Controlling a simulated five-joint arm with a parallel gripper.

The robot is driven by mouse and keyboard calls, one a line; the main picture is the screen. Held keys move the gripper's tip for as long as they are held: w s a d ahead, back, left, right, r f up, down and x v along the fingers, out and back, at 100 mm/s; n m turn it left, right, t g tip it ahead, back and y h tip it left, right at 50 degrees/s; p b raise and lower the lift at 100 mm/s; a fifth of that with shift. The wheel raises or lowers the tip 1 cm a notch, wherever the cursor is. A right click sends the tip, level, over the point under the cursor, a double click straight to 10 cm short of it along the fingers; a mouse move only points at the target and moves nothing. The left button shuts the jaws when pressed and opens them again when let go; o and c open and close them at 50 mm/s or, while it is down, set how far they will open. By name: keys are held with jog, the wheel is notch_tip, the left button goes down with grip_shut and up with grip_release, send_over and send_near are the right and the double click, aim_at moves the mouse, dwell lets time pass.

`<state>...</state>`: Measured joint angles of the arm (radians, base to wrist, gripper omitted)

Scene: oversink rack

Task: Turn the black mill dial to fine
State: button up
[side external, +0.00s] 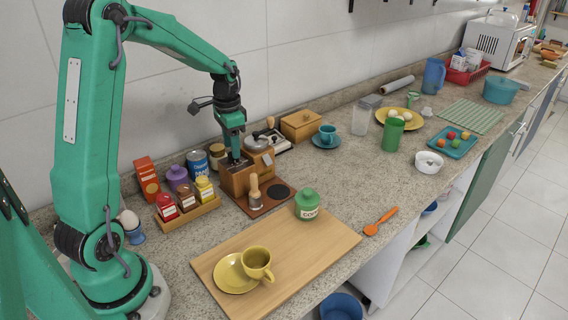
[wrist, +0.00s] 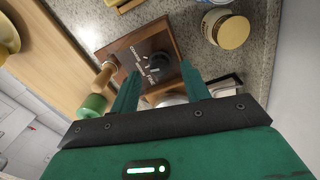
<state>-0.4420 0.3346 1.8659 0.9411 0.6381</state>
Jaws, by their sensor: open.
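The black mill dial (wrist: 158,62) shows in the wrist view on a brown panel (wrist: 133,45). Printed white labels stand beside it, seeming to read coarse, medium and fine. I cannot tell where its pointer is set. My gripper (wrist: 160,70) is open, with one green finger on each side of the dial in the picture; whether they touch it is unclear. I cannot make out the dial there.
A wooden-handled tamper (side external: 254,190) and a green-lidded jar (side external: 307,204) stand near the mill. A rack of spice jars (side external: 188,207) is left of it. A board (side external: 285,250) with a yellow cup (side external: 257,262) lies in front. The counter around the orange spoon (side external: 380,221) is clear.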

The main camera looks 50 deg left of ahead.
jog(key=shift+f, duration=1.1)
jog(key=shift+c, duration=0.5)
jog(key=c, duration=0.9)
jog(key=shift+n, duration=0.4)
jog(key=n, duration=0.9)
jog(key=shift+r, duration=0.1)
jog(key=shift+n, duration=0.3)
